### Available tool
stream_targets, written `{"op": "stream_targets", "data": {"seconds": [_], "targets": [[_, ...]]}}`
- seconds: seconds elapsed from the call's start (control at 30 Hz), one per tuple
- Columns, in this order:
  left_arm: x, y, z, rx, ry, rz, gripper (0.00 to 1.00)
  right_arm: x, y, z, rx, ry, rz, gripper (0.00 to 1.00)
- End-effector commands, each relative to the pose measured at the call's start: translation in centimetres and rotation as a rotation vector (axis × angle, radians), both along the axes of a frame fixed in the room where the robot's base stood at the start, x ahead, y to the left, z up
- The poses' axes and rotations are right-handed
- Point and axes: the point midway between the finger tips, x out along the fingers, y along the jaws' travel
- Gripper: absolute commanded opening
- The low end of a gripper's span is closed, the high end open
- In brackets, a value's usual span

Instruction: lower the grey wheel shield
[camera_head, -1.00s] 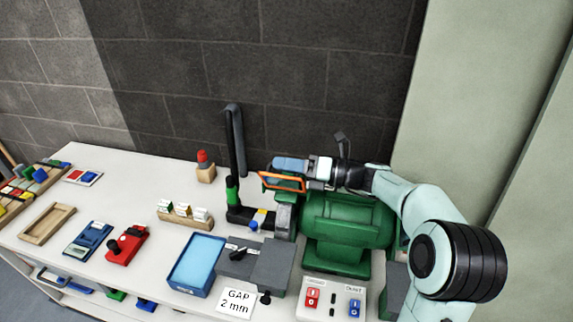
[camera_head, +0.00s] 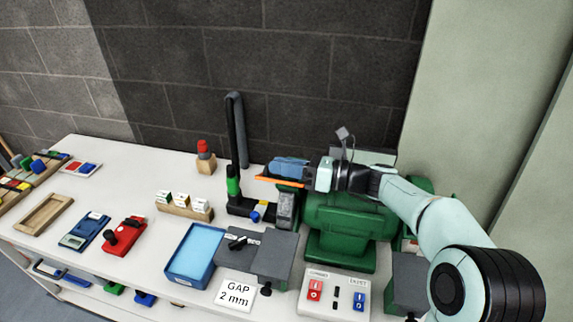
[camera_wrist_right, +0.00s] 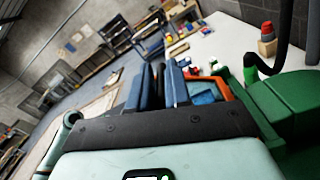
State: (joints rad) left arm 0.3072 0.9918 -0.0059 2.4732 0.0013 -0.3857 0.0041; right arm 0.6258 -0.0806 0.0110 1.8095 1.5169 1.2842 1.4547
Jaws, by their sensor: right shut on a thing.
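The green bench grinder (camera_head: 345,222) stands on the right of the white bench, with a grey wheel housing (camera_head: 286,205) at its left end. An orange-edged shield (camera_head: 279,182) lies above that housing, seen almost edge-on. The orange frame also shows in the right wrist view (camera_wrist_right: 237,103), beside my fingers. My right gripper (camera_head: 288,168) has blue fingers and is above the wheel housing at the shield. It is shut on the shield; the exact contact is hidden. Its fingers also show in the wrist view (camera_wrist_right: 160,82). My left gripper is out of view.
A grey tool rest (camera_head: 262,252) sits before the wheel, beside a blue tray (camera_head: 194,254) and a "GAP 2 mm" card (camera_head: 235,294). A switch box (camera_head: 335,294) stands in front. A black upright post (camera_head: 237,130) rises left of the gripper.

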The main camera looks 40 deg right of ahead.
Motion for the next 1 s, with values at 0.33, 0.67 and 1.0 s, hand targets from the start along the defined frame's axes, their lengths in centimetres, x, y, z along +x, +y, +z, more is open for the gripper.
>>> {"op": "stream_targets", "data": {"seconds": [0.33, 0.67, 1.0], "targets": [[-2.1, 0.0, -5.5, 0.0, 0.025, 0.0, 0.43, -1.4, 1.6, -3.0, -0.26, -0.203, -0.004, 0.06], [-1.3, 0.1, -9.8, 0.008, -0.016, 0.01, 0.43, -2.2, 2.6, -5.5, -0.502, -0.398, -0.004, 0.06], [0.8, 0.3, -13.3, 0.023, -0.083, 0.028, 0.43, -2.3, 2.8, -7.7, -0.702, -0.556, -0.006, 0.06]]}}
